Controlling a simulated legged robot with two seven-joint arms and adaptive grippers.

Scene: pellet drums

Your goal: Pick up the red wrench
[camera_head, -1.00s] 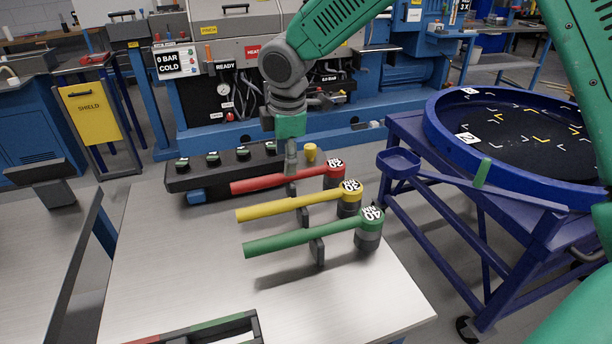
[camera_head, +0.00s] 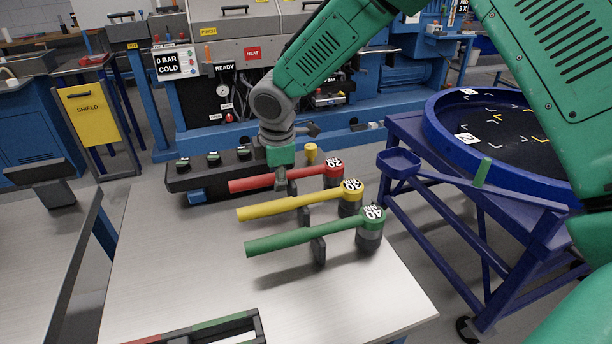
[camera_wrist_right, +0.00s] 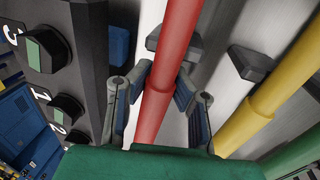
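The red wrench (camera_head: 262,182) lies across the far part of the table, its handle to the left and its round head, marked 20, to the right. My right gripper (camera_head: 282,186) comes down over its handle from above. In the right wrist view the open fingers of my right gripper (camera_wrist_right: 162,88) stand on either side of the red wrench handle (camera_wrist_right: 167,50). I cannot tell whether the pads touch it. My left gripper is not in view.
A yellow wrench (camera_head: 285,208) and a green wrench (camera_head: 300,238) lie nearer, parallel to the red one, on dark supports. A black knob panel (camera_head: 180,182) stands just behind. A blue round-rimmed table (camera_head: 432,130) is at the right. The front of the metal table (camera_head: 190,270) is mostly clear.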

